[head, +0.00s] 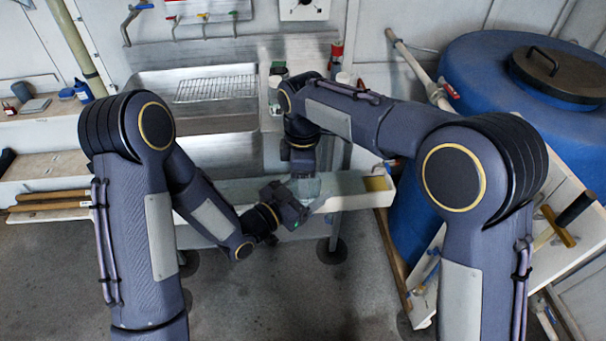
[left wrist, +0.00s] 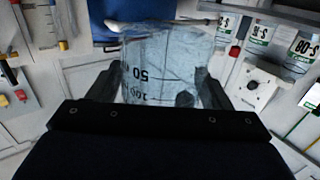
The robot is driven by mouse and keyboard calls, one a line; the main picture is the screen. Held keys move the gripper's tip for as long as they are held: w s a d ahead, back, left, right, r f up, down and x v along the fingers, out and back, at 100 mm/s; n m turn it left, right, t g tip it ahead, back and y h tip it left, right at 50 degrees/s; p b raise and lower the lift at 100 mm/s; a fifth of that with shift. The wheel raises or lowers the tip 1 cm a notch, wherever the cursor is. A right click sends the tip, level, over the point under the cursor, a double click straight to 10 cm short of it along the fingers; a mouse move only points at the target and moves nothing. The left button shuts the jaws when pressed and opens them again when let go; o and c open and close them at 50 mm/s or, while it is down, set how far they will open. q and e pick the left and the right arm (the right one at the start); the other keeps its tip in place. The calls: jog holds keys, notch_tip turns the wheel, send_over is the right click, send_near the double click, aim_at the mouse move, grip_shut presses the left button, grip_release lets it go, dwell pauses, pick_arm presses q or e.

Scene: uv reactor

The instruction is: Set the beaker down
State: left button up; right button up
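The clear beaker (left wrist: 165,55), with black marks that include 50 and 100, fills the space between the fingers of my left gripper (left wrist: 160,90) in the left wrist view. The fingers press along both its sides. In the head view the beaker (head: 309,187) is small and pale at the tip of my left gripper (head: 295,203), over the white trough. My right gripper (head: 303,172) points down just above and behind the beaker. Its fingertips are too small and overlapped to tell whether they touch it or are open.
A long white trough (head: 350,201) runs below the grippers. Behind it is a metal sink with a wire rack (head: 215,88). A narrow ledge with bottles (head: 278,75) stands right of the sink. A large blue barrel (head: 470,60) is at the right. Open floor lies in front.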

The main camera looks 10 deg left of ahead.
pick_arm(q)
jog(key=shift+o, duration=0.8)
